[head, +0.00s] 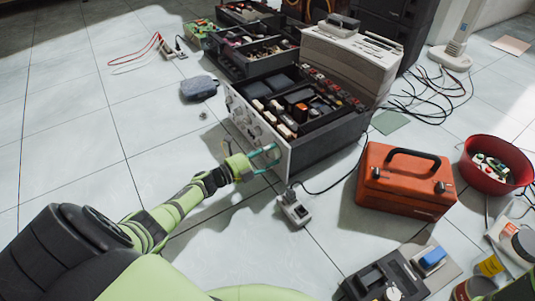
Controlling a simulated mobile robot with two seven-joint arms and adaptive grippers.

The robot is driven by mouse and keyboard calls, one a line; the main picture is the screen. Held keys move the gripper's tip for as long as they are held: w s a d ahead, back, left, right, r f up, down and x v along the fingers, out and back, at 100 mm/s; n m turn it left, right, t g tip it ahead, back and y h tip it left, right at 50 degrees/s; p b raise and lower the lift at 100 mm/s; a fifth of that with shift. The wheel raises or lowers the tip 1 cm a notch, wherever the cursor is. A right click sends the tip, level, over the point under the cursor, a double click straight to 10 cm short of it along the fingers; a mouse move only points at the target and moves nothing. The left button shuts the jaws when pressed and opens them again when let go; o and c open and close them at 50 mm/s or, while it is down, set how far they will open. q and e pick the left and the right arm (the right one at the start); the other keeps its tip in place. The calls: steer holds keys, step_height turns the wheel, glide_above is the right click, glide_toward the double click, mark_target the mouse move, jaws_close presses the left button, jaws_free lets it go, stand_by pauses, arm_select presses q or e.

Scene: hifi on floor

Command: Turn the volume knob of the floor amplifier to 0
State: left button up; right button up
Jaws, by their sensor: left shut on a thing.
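The floor amplifier (335,138) stands open-topped on the tiles in the middle of the head view, with parts visible inside. Its pale front panel (247,121) faces left and carries several round knobs. My left arm reaches in from the lower left. My left gripper (274,156), with teal fingers, is at the near end of that panel, shut on the volume knob. The fingers mostly hide this knob, and its pointer and scale are too small to read. My right gripper is not in view.
A power adapter (293,208) with a cable lies just in front of the amplifier. An orange toolbox (402,187) and a red bowl (487,180) stand to the right. A grey pouch (199,88) lies behind. The floor at left is mostly clear.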

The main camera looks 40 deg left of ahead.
arm_select(q)
steer(key=shift+w+a+r, duration=0.1)
steer(key=shift+w+r, duration=0.1)
steer(key=o, duration=1.1)
steer(key=shift+o, duration=0.2)
steer(key=shift+f, duration=0.1)
steer(key=shift+s, duration=0.2)
steer(key=v, duration=1.1)
steer(key=shift+s, duration=0.4)
